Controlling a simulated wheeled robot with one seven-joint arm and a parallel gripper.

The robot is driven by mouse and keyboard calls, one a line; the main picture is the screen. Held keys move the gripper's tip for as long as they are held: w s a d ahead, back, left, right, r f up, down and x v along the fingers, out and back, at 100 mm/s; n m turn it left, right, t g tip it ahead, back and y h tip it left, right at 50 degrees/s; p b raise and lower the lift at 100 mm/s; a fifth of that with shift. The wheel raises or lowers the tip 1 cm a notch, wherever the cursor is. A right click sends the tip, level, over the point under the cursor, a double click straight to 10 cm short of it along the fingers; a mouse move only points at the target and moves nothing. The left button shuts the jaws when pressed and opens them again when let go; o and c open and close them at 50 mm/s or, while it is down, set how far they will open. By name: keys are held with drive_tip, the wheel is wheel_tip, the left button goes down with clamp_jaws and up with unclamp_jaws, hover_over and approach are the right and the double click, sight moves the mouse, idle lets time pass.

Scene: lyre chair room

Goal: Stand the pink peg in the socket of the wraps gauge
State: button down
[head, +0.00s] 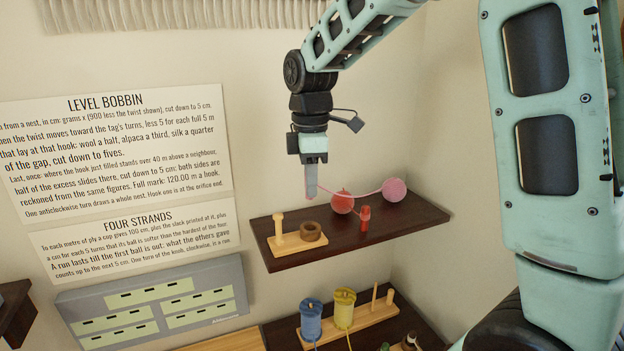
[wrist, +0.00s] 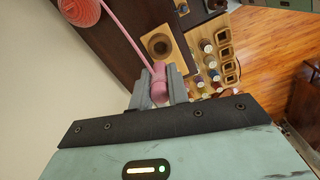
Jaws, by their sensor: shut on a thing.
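My gripper (head: 311,190) points down above the upper shelf, a little above and apart from the wraps gauge. In the wrist view its fingers (wrist: 158,92) are shut on the pink peg (wrist: 160,78). In the head view the peg cannot be told clearly from the fingertips. The wraps gauge (head: 284,249) is a pale wooden block at the shelf's left end, with an upright wooden post and a brown ring-shaped socket (head: 311,231). The wrist view shows the gauge block (wrist: 181,54) and the round, dark-centred socket (wrist: 159,46) just beyond the peg.
A pink strand (head: 362,194) runs from a pink ball (head: 395,190) past a coral ball (head: 342,202) toward my gripper. A small red piece (head: 365,218) stands near the front edge of the shelf (head: 400,232). Blue (head: 311,319) and yellow (head: 344,308) spools stand below.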

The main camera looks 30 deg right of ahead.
drive_tip(key=shift+f+b, duration=1.8)
drive_tip(key=shift+f, duration=1.1)
drive_tip(key=shift+p, duration=0.55)
drive_tip(key=shift+f+b, duration=0.65)
drive_tip(key=shift+f, duration=0.5)
drive_tip(key=c, duration=1.3)
unclamp_jaws()
drive_tip(key=shift+r, duration=0.15)
wheel_tip(320, 180, up, 17)
drive_tip(key=shift+r+b, duration=0.1)
drive_tip(key=shift+b, duration=1)
